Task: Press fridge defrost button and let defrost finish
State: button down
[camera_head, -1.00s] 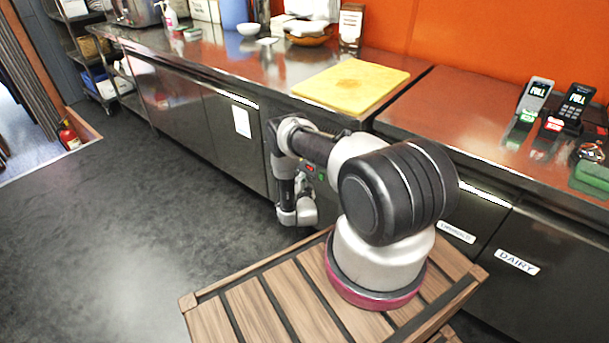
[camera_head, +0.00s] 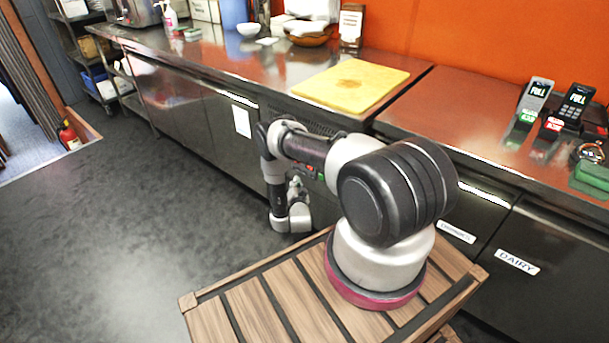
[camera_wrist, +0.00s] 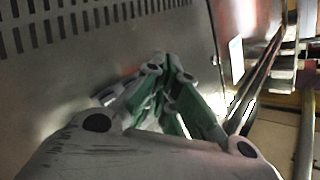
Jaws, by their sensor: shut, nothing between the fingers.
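The steel under-counter fridge front (camera_head: 195,115) runs below the counter in the head view. A slotted vent panel (camera_head: 320,128) shows just behind my arm. Small red and green marks (camera_head: 321,177) show beside my arm on what looks like the fridge front; I cannot tell whether one is the defrost button. My gripper (camera_wrist: 165,62) is shut and empty in the wrist view, with grey and green fingers pointing along the steel panel (camera_wrist: 120,60). The vent slots (camera_wrist: 70,22) are at upper left there.
A yellow cutting board (camera_head: 350,86) lies on the counter (camera_head: 235,60). A white sheet (camera_head: 242,121) is on a door left of my arm. A drawer labelled DAIRY (camera_head: 517,262) is at right. The dark floor (camera_head: 130,220) at left is clear.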

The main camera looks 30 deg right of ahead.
jog(key=shift+s+a, duration=0.25)
jog(key=shift+a, duration=0.45)
jog(key=shift+s+a, duration=0.25)
jog(key=shift+a, duration=0.4)
